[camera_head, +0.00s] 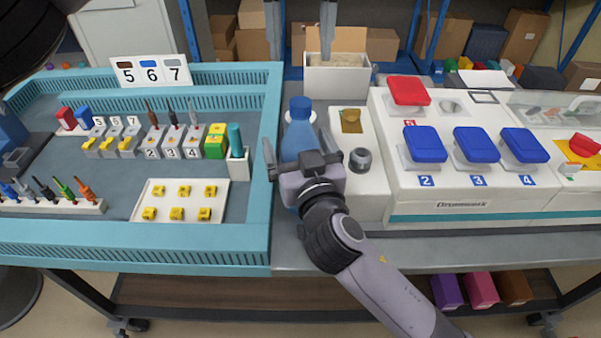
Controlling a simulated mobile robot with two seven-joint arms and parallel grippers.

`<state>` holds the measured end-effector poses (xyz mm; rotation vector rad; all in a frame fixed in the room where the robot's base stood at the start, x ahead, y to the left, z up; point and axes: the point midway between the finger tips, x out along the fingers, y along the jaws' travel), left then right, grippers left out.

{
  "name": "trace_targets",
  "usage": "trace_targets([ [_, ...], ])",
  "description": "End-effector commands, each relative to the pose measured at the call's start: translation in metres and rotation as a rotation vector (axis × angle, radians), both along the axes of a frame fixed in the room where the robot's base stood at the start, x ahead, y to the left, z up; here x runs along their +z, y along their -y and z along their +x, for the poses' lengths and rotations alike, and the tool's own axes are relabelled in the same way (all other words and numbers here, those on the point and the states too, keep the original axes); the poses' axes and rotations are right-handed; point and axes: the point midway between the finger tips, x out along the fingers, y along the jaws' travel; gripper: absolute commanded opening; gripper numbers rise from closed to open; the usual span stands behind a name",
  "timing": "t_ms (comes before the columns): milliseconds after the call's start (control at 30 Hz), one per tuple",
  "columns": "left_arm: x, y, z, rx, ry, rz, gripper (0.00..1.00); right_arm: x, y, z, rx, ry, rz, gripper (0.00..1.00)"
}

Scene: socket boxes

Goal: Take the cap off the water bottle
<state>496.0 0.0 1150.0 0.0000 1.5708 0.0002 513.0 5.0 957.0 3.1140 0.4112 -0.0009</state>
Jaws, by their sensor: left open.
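The water bottle (297,140) stands upright at the middle of the bench, blue with a blue cap (300,103) on top. The gripper's body hides the lower part of the bottle. I cannot tell how far the fingers reach around it.
A teal-edged tray (150,252) with numbered sockets fills the left. A white panel (470,206) with red and blue lidded boxes stands at the right. A white container (337,80) is behind the bottle. A grey knob (360,159) is close to its right.

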Motion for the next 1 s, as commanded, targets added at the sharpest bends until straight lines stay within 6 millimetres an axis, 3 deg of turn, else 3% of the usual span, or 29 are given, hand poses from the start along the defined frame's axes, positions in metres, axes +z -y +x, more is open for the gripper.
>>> trace_targets([
  [100,-0.0001,-0.0001,0.0000,0.000,0.000,0.000,0.54,0.0001,-0.0001,-0.0001,0.000,0.000,0.000,0.95],
  [400,-0.0001,-0.0001,0.0000,0.000,0.000,0.000,0.54,0.0000,0.0002,-0.0003,0.000,0.000,0.000,0.00],
  [733,0.0000,-0.0001,0.0000,-0.071,0.000,0.000,0.54,-0.0002,0.0003,-0.0003,0.000,0.000,-0.001,0.00],
  [1000,0.0000,-0.0001,0.0001,-0.441,0.000,0.000,0.54,-0.0003,0.0003,-0.0003,-0.001,-0.001,-0.001,0.00],
])
